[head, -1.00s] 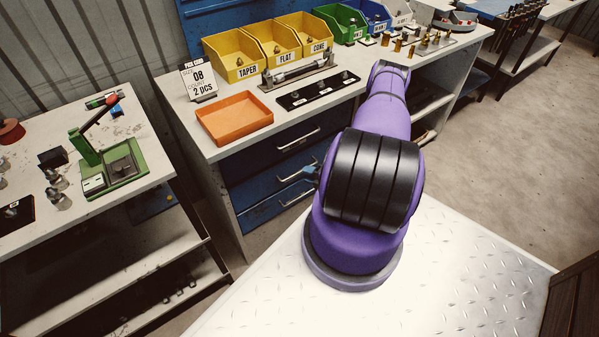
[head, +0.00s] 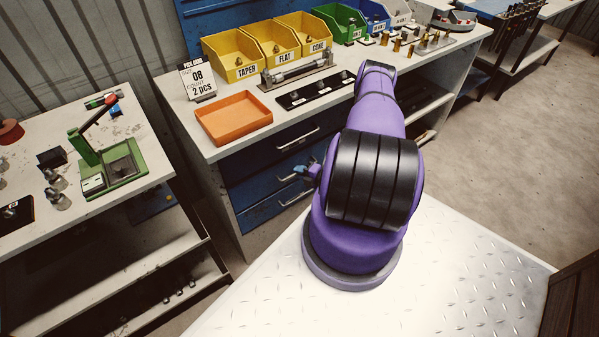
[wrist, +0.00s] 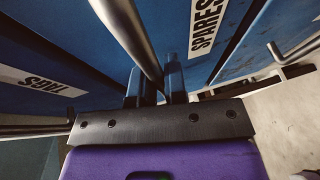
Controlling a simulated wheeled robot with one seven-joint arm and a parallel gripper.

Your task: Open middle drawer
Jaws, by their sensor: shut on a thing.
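The middle drawer (head: 250,190) is a blue front in the workbench, between an upper and a lower drawer, with a metal bar handle (head: 286,178). My gripper (head: 303,172) is at the right part of this handle, partly hidden by my purple arm. In the wrist view, my gripper's two blue-grey fingers (wrist: 160,82) are closed around a round metal handle bar (wrist: 128,22). Blue fronts labelled "TAGS" and "SPARES" lie on either side of it. I cannot make out a clear gap at the middle drawer.
The upper drawer (head: 270,150) and lower drawer (head: 265,215) look shut, each with its own handle. An orange tray (head: 233,118) and yellow bins (head: 280,42) stand on the bench above. A second table (head: 60,220) with a green press stands left.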

